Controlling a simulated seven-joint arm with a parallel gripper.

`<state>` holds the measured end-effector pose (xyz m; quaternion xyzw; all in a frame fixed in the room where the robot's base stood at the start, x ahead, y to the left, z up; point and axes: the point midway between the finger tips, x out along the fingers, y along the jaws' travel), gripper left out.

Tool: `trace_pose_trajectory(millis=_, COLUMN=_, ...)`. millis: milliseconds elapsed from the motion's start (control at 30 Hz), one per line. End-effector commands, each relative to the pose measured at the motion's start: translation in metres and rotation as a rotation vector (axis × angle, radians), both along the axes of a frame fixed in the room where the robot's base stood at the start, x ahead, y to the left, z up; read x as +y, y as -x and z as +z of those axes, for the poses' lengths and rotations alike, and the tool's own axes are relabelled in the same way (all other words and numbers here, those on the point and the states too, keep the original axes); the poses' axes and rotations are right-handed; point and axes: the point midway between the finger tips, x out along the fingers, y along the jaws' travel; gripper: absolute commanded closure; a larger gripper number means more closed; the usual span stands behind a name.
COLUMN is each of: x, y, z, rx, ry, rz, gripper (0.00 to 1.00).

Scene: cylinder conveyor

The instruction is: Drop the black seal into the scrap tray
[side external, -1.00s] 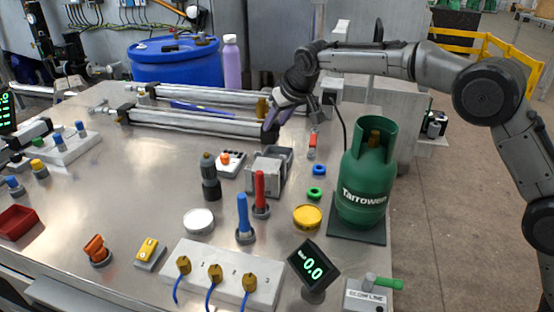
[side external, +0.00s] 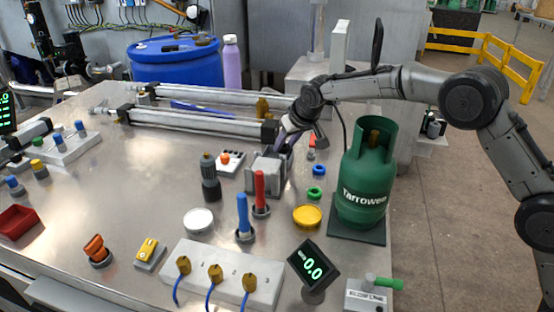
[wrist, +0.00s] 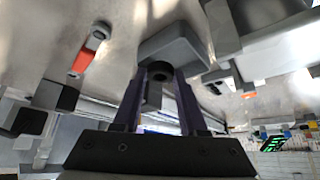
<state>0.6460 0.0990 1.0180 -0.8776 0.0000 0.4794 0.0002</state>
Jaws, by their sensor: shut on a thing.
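A black ring-shaped seal (wrist: 159,70) sits between the fingertips of my gripper (wrist: 160,78) in the wrist view. The gripper is shut on it. In the side view my gripper (side external: 280,152) is over the back right of a grey metal block (side external: 263,178), and the seal cannot be made out there. I cannot tell whether the seal touches the block. A small open red tray (side external: 18,222), which looks like the scrap tray, lies at the table's left edge, far from my gripper.
A green gas bottle (side external: 364,190) stands right of my gripper. Blue (side external: 319,170) and green (side external: 316,195) rings lie nearby. Red (side external: 260,190) and blue (side external: 242,215) upright handles and a dark bottle (side external: 210,180) stand in front. Two long cylinders (side external: 200,123) lie behind.

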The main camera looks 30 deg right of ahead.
Motion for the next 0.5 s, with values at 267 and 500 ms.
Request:
trace_pose_trajectory(millis=267, x=0.0000, y=0.0000, z=-0.0007, rx=0.000, ry=0.000, rz=0.000, gripper=0.53)
trace_pose_trajectory(millis=500, x=0.0000, y=0.0000, z=-0.0004, rx=0.000, ry=0.000, rz=0.000, gripper=0.23)
